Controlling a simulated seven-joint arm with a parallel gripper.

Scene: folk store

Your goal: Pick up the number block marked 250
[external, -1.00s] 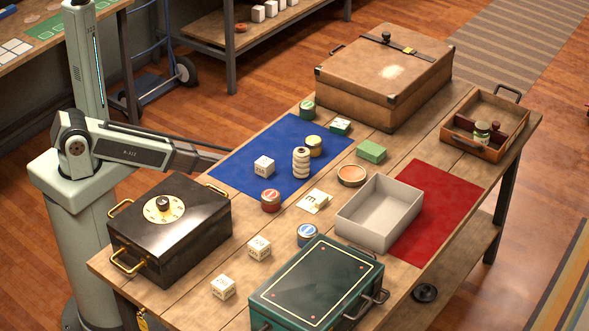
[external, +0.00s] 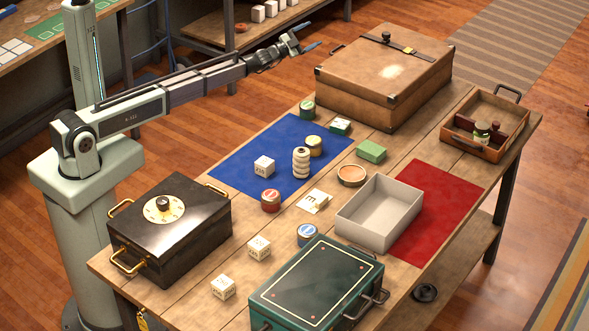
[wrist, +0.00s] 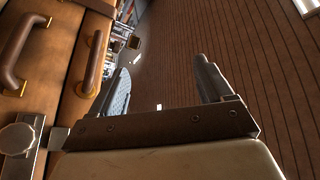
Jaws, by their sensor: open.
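Three white cube blocks with dark markings stand on the table in the external view. One block (external: 264,166) is on the blue mat, one block (external: 259,247) is on bare wood near the middle front, and one block (external: 223,287) is at the front left edge. The markings are too small to read surely, so I cannot tell which is 250. My gripper (external: 301,44) is open and empty, raised high behind the table, left of the brown suitcase and far from the blocks. In the wrist view my gripper (wrist: 163,75) shows both fingers apart, with no block between them.
A black safe box (external: 195,240), a green case (external: 318,285), a grey open tray (external: 350,228) and the brown suitcase (external: 365,95) stand on the table. Tins and a stacked cream piece (external: 301,163) crowd the blue mat (external: 232,172). The red mat (external: 440,205) is mostly bare.

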